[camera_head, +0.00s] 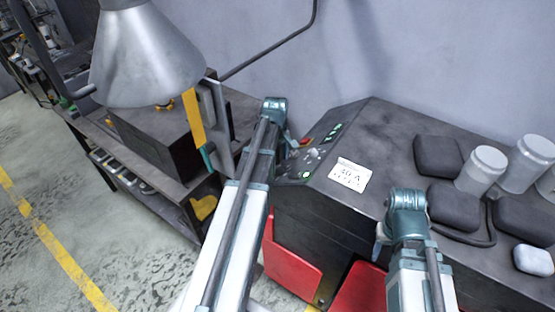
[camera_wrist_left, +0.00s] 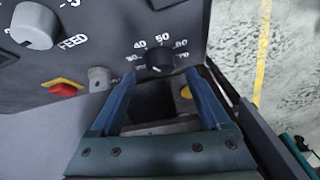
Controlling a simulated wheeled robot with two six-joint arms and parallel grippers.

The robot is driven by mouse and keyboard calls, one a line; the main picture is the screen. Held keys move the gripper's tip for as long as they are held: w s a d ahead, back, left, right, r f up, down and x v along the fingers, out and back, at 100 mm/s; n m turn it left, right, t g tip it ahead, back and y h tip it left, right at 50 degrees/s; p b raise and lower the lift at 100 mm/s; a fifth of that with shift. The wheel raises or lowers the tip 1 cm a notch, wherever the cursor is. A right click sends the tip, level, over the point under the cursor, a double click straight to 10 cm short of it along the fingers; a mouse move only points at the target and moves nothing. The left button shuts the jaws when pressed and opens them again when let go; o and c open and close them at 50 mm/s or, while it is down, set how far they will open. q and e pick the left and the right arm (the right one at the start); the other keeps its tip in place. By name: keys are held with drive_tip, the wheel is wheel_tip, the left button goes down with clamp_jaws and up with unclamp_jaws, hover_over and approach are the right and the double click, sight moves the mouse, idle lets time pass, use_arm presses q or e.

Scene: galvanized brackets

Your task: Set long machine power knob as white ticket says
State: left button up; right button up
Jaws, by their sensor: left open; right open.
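The long dark machine (camera_head: 300,222) has a sloped control panel with green-lit displays. A white ticket (camera_head: 350,174) lies on its top with large print that looks like "30 A", too small to be sure. In the left wrist view, a black round knob (camera_wrist_left: 159,60) sits on a printed scale with 40, 50, 60 and 70 legible.
A grey FEED knob (camera_wrist_left: 34,25) and a red-and-yellow switch (camera_wrist_left: 65,88) are left of the black knob. Dark pads (camera_head: 455,204) and grey cylinders (camera_head: 482,170) crowd the machine's right top. A metal lamp shade (camera_head: 145,55) hangs at upper left.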

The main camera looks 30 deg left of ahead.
sight(276, 169)
use_arm(q)
wheel_tip(276, 169, up, 11)
drive_tip(key=p, duration=0.9)
drive_tip(key=shift+s+p, duration=0.3)
use_arm(e)
wheel_tip(276, 169, up, 11)
use_arm(q)
drive_tip(key=shift+f, duration=0.15)
use_arm(e)
drive_tip(key=shift+f, duration=0.15)
